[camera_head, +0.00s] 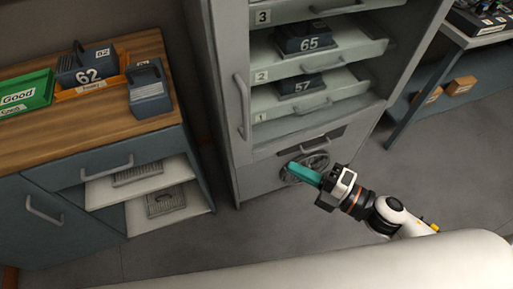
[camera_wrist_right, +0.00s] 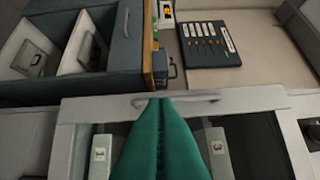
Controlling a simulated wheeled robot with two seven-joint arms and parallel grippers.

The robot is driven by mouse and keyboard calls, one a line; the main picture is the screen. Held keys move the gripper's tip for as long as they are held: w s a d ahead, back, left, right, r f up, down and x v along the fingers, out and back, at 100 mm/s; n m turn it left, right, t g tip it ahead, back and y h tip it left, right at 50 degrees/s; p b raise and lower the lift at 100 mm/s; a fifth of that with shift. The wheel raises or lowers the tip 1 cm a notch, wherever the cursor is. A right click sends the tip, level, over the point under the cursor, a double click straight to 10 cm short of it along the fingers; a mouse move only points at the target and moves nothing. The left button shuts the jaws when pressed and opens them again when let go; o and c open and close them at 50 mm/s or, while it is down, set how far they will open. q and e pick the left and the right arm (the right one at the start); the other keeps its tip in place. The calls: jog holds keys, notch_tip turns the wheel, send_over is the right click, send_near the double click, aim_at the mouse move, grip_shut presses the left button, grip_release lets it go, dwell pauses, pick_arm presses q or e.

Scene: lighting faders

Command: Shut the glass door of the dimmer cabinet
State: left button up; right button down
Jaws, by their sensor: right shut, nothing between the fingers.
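The grey dimmer cabinet stands in the middle of the head view. Its door frame (camera_head: 222,75) surrounds numbered shelves and carries a long handle (camera_head: 243,105) on its left side. The door looks shut or nearly shut; I cannot tell whether a small gap is left. The wrist view shows the frame (camera_wrist_right: 85,110), its handle (camera_wrist_right: 200,98) and shelf labels behind. My right gripper (camera_head: 293,167), with teal fingers shut and empty, is in front of the cabinet's lower part. In the wrist view its fingertips (camera_wrist_right: 164,100) overlap the handle; contact is unclear. My left gripper is not in view.
A coiled cable (camera_head: 302,172) is at the cabinet's lower front. A desk (camera_head: 480,40) stands right. Grey floor (camera_head: 230,230) is clear in front.

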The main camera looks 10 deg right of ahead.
jog(key=w+d+p+x, duration=0.2)
jog(key=p+x, duration=0.1)
jog(key=x, duration=0.9)
jog(key=shift+w+a+n+p, duration=0.3)
jog(key=shift+n, duration=0.1)
